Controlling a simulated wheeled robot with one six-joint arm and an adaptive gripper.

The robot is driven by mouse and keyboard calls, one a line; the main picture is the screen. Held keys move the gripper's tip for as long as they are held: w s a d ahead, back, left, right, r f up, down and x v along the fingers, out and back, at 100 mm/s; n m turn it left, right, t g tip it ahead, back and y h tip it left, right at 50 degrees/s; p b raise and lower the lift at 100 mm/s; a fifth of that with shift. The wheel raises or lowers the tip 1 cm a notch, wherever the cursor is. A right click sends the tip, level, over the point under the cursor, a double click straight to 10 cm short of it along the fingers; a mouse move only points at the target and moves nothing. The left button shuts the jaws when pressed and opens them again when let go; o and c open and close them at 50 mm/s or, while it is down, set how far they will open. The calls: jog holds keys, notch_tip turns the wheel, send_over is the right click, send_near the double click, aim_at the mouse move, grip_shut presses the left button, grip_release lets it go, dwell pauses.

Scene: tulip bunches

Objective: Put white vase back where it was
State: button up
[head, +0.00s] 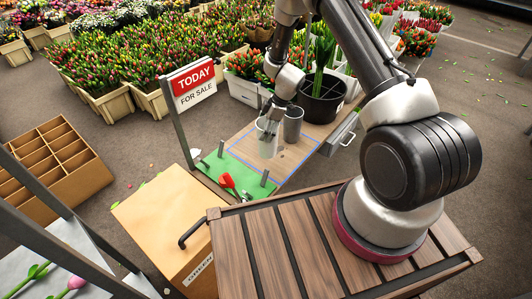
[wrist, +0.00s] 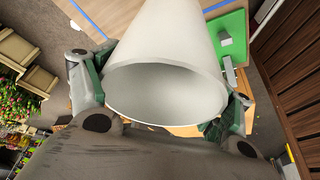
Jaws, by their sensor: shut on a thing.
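The white vase (head: 267,146) is over the blue-taped outline (head: 243,138) on the wooden table (head: 300,153) in the head view. My gripper (head: 271,118) comes down from above and is shut on it. In the wrist view the white vase (wrist: 165,85) fills the middle, its empty mouth towards the camera, with a finger of my gripper (wrist: 162,100) on each side. I cannot tell whether its base touches the table.
A grey vase (head: 293,124) stands close to the right of the white vase. Behind it is a black bucket (head: 322,98) with green stems. A green mat (head: 228,172) with short posts and a red tulip (head: 228,182) is at the front left. A sale sign (head: 193,84) rises at the left.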

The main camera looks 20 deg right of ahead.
notch_tip(320, 180, down, 7)
jog(key=shift+f, duration=0.15)
dwell(0.4)
jog(key=o, duration=2)
jog(key=shift+o, duration=0.2)
